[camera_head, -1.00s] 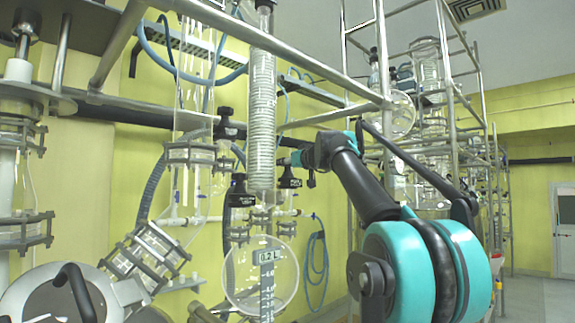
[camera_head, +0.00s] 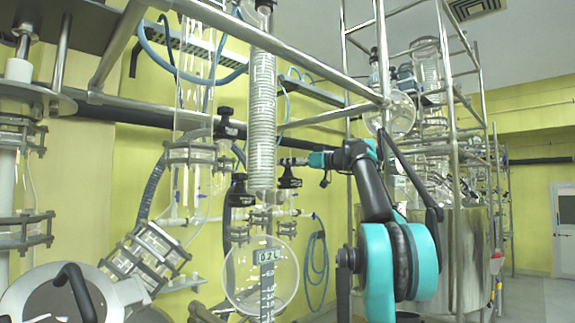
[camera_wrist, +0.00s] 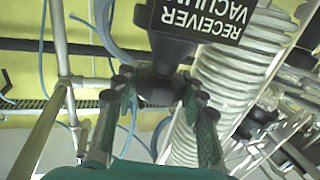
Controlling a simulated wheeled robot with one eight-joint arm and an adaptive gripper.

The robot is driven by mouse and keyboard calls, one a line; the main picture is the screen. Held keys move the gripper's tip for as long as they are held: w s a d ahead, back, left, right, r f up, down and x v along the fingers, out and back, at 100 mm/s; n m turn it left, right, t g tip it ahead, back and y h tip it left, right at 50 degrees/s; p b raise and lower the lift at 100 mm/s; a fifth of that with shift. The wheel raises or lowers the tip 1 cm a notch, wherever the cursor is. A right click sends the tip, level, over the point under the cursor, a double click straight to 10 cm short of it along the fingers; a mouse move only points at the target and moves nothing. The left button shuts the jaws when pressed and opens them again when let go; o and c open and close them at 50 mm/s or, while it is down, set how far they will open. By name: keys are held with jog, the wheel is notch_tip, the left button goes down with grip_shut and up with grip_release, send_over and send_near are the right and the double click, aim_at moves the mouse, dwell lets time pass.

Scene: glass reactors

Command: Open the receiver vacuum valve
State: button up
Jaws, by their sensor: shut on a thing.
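The receiver vacuum valve has a black knob, seen in the wrist view (camera_wrist: 160,87), and a black plate lettered "RECEIVER VACUUM" (camera_wrist: 207,18). In the head view the valve (camera_head: 289,182) is small, just right of the coiled glass condenser. My gripper (camera_head: 288,162) reaches it from the right. In the wrist view my gripper's fingers (camera_wrist: 157,88) stand on either side of the knob, shut on it. The turn position of the knob is hard to read.
The coiled glass condenser (camera_head: 262,120) stands close beside the valve. A round glass receiver flask (camera_head: 262,275) hangs below. A steel frame rail (camera_head: 320,68) crosses above my arm. Other black valves (camera_head: 238,192) sit left of the condenser.

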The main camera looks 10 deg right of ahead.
jog(key=shift+n+g+y, duration=1)
jog(key=shift+n+g, duration=0.2)
jog(key=shift+g, duration=0.4)
jog(key=shift+n+g+y, duration=0.6)
jog(key=shift+n+g, duration=0.4)
jog(key=shift+g, duration=0.4)
jog(key=o, duration=0.9)
jog(key=shift+m+t+h, duration=0.4)
jog(key=shift+m+t, duration=0.2)
jog(key=shift+t, duration=0.3)
